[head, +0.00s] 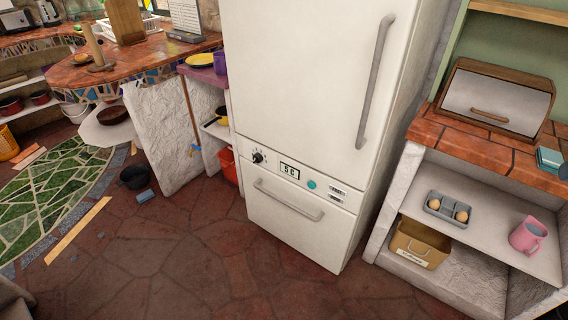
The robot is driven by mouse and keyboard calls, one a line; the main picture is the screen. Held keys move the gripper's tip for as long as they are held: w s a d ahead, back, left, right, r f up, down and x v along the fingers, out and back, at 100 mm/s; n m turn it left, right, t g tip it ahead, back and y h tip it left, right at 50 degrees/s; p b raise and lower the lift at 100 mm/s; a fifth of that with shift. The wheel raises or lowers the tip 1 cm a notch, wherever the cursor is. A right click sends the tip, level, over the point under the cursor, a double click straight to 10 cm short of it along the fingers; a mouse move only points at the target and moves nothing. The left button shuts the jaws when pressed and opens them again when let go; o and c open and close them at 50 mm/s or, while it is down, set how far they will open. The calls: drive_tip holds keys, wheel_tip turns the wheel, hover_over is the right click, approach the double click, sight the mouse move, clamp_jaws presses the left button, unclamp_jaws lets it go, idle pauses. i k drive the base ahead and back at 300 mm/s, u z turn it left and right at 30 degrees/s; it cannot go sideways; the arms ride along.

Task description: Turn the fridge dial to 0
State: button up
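The white fridge (300,75) stands in the middle of the head view, with a long grey door handle (375,80) on its right side. A control strip runs between the upper door and the lower drawer. The small black dial (258,157) sits at the strip's left end, with marks around it too small to read. To its right a small display (290,171) seems to read "5 C". A round teal button (311,184) is beside the display. My gripper is not in view, and nothing touches the dial.
The red stone floor in front of the fridge is clear. The drawer handle (288,200) sticks out below the dial. A mosaic counter (150,55) is at left, with a dark pot (133,178) on the floor. A shelf unit with a bread box (495,98) stands at right.

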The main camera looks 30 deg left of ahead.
sight(257, 158)
drive_tip(key=u, duration=0.8)
drive_tip(key=k, duration=0.65)
drive_tip(key=u, duration=0.45)
drive_tip(key=i, duration=0.5)
drive_tip(key=z, duration=0.05)
